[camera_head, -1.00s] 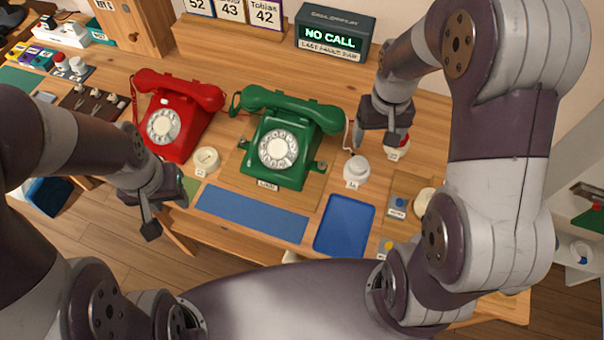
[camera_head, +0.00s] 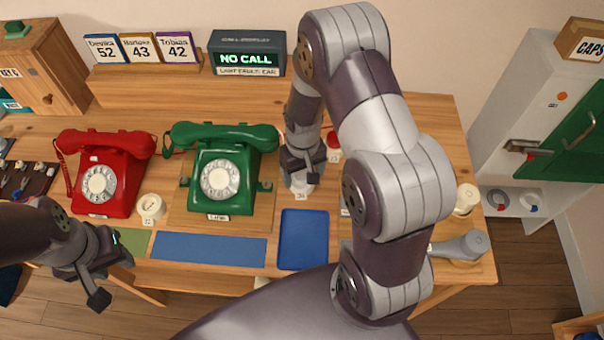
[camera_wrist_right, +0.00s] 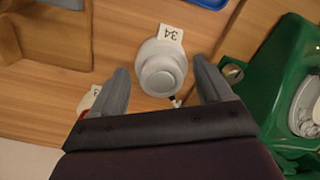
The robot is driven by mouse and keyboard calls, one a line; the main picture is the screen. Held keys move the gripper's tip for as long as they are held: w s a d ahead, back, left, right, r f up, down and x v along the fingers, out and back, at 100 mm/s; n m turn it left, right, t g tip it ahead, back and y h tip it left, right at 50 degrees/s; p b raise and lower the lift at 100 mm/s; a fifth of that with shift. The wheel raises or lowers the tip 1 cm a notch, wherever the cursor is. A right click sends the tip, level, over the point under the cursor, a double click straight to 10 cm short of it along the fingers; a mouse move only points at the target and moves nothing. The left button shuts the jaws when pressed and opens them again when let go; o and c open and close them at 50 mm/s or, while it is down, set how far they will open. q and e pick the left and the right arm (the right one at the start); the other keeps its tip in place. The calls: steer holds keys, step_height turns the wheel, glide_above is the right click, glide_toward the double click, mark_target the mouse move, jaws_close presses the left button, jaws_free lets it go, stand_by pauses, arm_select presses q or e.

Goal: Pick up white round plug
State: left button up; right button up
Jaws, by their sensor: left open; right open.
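The white round plug (camera_wrist_right: 160,68), with a tag reading 34, stands on the wooden table. In the right wrist view it lies between the open fingers of my right gripper (camera_wrist_right: 161,80), near their tips; I cannot tell whether they touch it. In the head view my right gripper (camera_head: 301,175) is right above the plug (camera_head: 302,189) and hides much of it. My left gripper (camera_head: 112,277) is open and empty at the table's front edge, left of the blue mat.
A green dial phone (camera_head: 222,178) stands left of the plug, a red dial phone (camera_head: 102,178) further left. Another white round piece (camera_head: 151,207) sits between them. A blue tray (camera_head: 303,240) lies in front of the plug. A red-topped piece (camera_head: 333,140) stands behind it.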

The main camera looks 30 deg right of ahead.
steer(key=c, duration=1)
